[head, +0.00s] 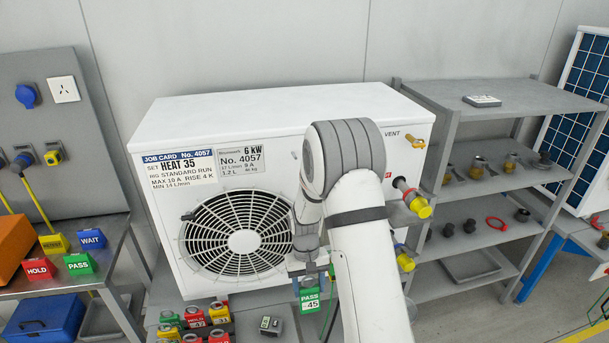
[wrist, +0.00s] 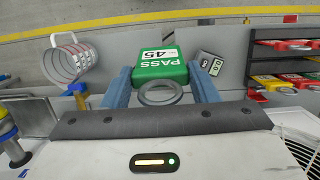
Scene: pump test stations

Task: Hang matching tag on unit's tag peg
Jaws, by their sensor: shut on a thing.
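My gripper (head: 308,272) is low in front of the white unit (head: 270,115), right of its fan grille. It is shut on a green tag (head: 309,299) marked PASS 45, which hangs below the jaws. In the wrist view the green tag (wrist: 160,62) and its grey ring (wrist: 160,93) sit between the blue fingers of my gripper (wrist: 161,82). The unit's job card (head: 180,171) reads No. 4057, HEAT 35. A small dark peg-like part (head: 188,216) sticks out at the grille's upper left; I cannot tell whether it is the tag peg. My arm hides part of the unit's front.
Several red, yellow and green tags (head: 218,312) stand on the bench below the unit, beside a small grey meter (head: 270,325). A left bench holds coloured HOLD, PASS and WAIT blocks (head: 79,264). Capped fittings (head: 418,206) jut from the unit's right side, near a grey shelf (head: 500,103).

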